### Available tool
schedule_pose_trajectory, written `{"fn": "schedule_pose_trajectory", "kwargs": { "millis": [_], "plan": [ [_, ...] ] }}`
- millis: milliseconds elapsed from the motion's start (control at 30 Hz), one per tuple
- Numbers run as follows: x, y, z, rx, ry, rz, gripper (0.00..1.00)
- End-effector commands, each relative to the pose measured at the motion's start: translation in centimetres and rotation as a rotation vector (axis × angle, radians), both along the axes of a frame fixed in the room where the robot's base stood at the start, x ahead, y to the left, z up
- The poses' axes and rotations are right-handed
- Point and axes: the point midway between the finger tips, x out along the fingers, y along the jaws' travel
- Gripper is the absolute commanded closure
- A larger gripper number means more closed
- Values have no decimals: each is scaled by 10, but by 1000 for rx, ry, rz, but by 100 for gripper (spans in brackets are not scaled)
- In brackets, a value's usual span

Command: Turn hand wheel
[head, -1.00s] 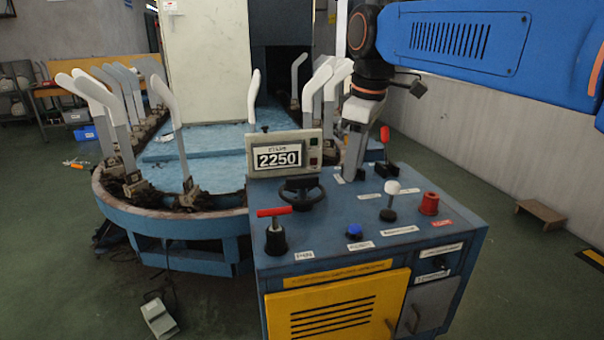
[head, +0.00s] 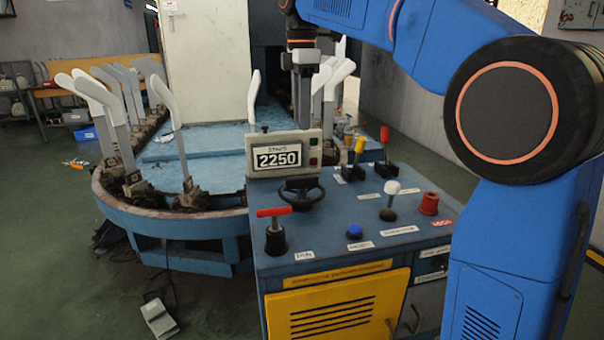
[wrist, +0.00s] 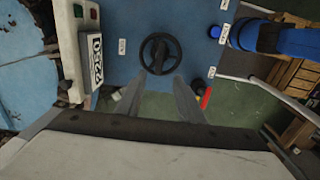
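The hand wheel (head: 301,192) is a small black spoked wheel on the blue control console (head: 340,240), just in front of the display box. In the wrist view the hand wheel (wrist: 160,54) lies beyond my gripper (wrist: 160,80), roughly centred between the two fingertips. My gripper's fingers are spread apart with nothing between them. In the head view my gripper (head: 303,105) hangs behind and above the display box, which appears to hide its tips. It appears apart from the wheel.
The display box (head: 284,153) reads 2250. A red T-handle (head: 273,212), yellow lever (head: 359,150), red lever (head: 384,135), white knob (head: 391,187), blue button (head: 354,231) and red button (head: 429,204) surround the wheel. White sock forms (head: 170,110) stand on the machine behind.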

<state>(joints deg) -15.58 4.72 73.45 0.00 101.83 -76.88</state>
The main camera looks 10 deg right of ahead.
Motion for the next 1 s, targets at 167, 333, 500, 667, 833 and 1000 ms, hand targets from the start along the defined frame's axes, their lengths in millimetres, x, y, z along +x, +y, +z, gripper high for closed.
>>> {"fn": "schedule_pose_trajectory", "kwargs": {
  "millis": [167,333,500,667,833,1000],
  "plan": [
    [-1,0,-31,-1,3,-1,66],
    [-1,0,-61,-1,3,-1,66],
    [-1,0,-91,-1,3,-2,66],
    [-1,0,-119,-1,2,-2,66],
    [-1,0,-141,-1,2,-2,66],
    [-1,0,-154,0,1,-2,66]
  ]
}}
